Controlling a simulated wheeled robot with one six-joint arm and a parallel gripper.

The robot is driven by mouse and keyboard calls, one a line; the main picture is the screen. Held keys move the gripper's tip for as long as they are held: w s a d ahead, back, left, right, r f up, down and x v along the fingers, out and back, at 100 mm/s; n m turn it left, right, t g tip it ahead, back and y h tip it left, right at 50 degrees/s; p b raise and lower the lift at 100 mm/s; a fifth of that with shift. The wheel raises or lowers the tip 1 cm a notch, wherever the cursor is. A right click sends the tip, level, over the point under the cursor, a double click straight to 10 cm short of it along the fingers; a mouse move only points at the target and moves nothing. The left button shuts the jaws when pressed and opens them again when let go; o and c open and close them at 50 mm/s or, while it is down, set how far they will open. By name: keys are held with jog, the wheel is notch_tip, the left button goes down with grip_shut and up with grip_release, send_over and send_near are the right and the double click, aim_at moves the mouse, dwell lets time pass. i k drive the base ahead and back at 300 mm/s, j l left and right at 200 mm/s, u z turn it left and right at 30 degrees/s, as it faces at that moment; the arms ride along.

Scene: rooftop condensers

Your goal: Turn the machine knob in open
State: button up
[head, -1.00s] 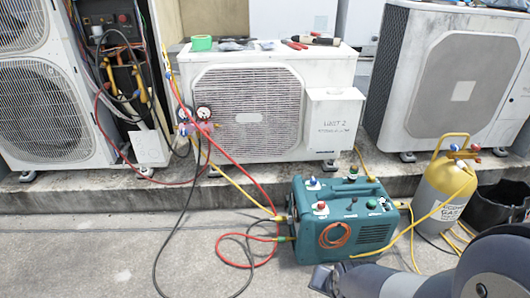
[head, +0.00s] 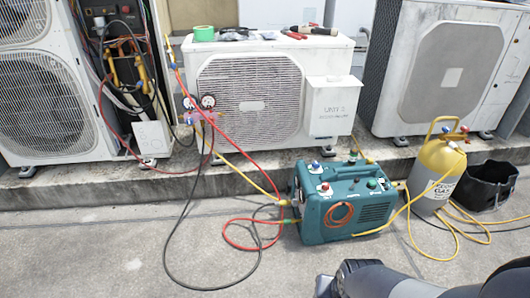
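The teal machine (head: 350,203) stands on the concrete in front of the middle condenser. Its top carries a blue knob (head: 316,165), a red knob (head: 325,187) and a green knob (head: 371,183), with a handle between them. Which of these is the "in" knob, and how far it is turned, is too small to tell. My gripper (head: 327,286) is at the bottom edge, below and nearer than the machine, apart from it. Its fingers are dark and partly cut off, so I cannot tell whether they are open.
Open concrete lies in front and left.

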aim_at(316, 165)
jog(key=i+z, duration=0.25)
jog(key=i, duration=0.45)
jog(key=i+j+z, duration=0.25)
jog(key=i, duration=0.45)
jog(key=l, duration=0.1)
